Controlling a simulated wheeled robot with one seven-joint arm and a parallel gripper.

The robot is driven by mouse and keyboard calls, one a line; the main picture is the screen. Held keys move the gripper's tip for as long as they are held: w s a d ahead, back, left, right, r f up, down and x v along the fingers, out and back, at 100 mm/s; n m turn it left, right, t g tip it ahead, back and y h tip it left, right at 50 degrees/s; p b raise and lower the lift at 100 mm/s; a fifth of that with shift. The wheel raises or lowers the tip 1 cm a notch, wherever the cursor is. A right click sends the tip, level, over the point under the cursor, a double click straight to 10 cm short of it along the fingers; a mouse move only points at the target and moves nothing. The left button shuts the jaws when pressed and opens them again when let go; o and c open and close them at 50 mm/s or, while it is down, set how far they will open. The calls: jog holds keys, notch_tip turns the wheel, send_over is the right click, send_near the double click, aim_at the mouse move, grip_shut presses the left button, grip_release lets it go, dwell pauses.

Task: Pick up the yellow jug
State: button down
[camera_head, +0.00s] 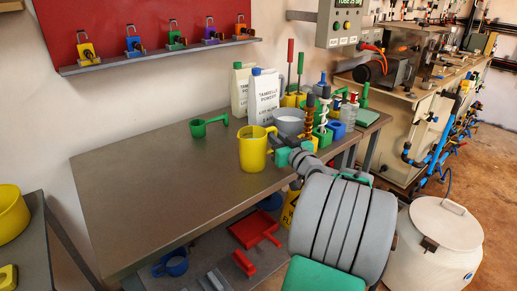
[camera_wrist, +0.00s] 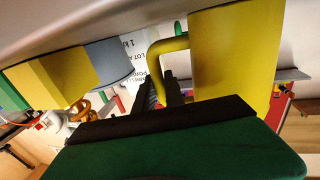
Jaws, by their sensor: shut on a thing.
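The yellow jug (camera_head: 252,152) is upright at the table's front edge in the head view. I cannot tell whether its base touches the table. My gripper (camera_head: 280,152) reaches it from the right, on the handle side. In the wrist view the jug's body (camera_wrist: 234,55) fills the upper right, and its handle curves left to the dark fingers of my gripper (camera_wrist: 168,92). The gripper is shut on the handle. The exact contact is partly hidden by my gripper.
A green scoop (camera_head: 208,126) lies left of the jug on the table (camera_head: 150,200). Two white cartons (camera_head: 264,95) stand behind the jug. A grey bowl (camera_head: 289,121) and several tools in coloured holders stand close to the right. The table's left half is clear.

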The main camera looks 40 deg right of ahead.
jog(key=shift+r, duration=0.15)
dwell(0.5)
jog(key=shift+r, duration=0.3)
notch_tip(320, 180, up, 2)
jog(key=shift+r+p, duration=0.25)
jog(key=shift+p, duration=0.15)
jog(key=s+d+r+p, duration=0.1)
jog(key=s+r, duration=0.8)
jog(key=s, duration=0.5)
jog(key=shift+r, duration=0.35)
